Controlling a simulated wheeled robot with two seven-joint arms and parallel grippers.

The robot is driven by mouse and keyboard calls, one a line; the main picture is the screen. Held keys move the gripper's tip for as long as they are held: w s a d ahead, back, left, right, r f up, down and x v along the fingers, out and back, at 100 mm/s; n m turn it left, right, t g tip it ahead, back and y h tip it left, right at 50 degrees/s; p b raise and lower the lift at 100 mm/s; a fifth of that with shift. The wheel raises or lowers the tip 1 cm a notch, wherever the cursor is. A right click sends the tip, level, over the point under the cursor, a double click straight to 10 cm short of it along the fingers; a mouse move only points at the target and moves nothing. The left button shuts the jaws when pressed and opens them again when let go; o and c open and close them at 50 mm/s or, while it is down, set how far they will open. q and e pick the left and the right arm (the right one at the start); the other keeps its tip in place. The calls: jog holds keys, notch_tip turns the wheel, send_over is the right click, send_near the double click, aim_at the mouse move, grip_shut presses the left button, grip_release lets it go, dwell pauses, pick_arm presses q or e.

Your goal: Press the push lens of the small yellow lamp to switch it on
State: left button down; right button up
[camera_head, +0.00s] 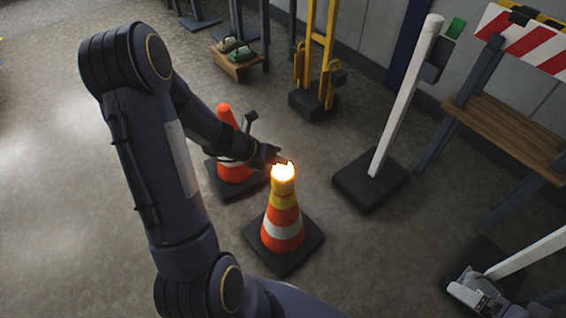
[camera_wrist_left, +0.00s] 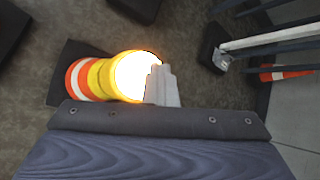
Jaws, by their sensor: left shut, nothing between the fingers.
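The small yellow lamp (camera_head: 284,187) sits on top of an orange and white cone (camera_head: 283,230). Its lens (camera_head: 283,172) glows bright white-orange; the lamp is lit. My left gripper (camera_head: 284,162) is shut and empty, with its tips at the top edge of the lens. In the left wrist view the grey fingers (camera_wrist_left: 163,85) overlap the right edge of the glowing lens (camera_wrist_left: 133,77). Glare hides whether they touch it.
A second orange cone (camera_head: 236,172) stands behind my left forearm. A white post (camera_head: 402,105) on a black base (camera_head: 370,182) stands right of the lamp. A striped barrier (camera_head: 525,42) with a wooden shelf is at the far right. Open floor lies left.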

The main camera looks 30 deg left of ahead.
aim_at(278, 167)
pick_arm(q)
jog(key=shift+s+f, duration=0.25)
jog(key=shift+f, duration=0.3)
jog(key=shift+s+a+f+b, duration=0.1)
jog(key=shift+s+f+b, duration=0.05)
jog(key=shift+f+b, duration=0.25)
jog(key=shift+r, duration=0.1)
jog(key=r+p, duration=0.6)
jog(key=shift+w+r+p, duration=0.25)
jog(key=shift+w+p, duration=0.05)
jog(key=shift+p, duration=0.05)
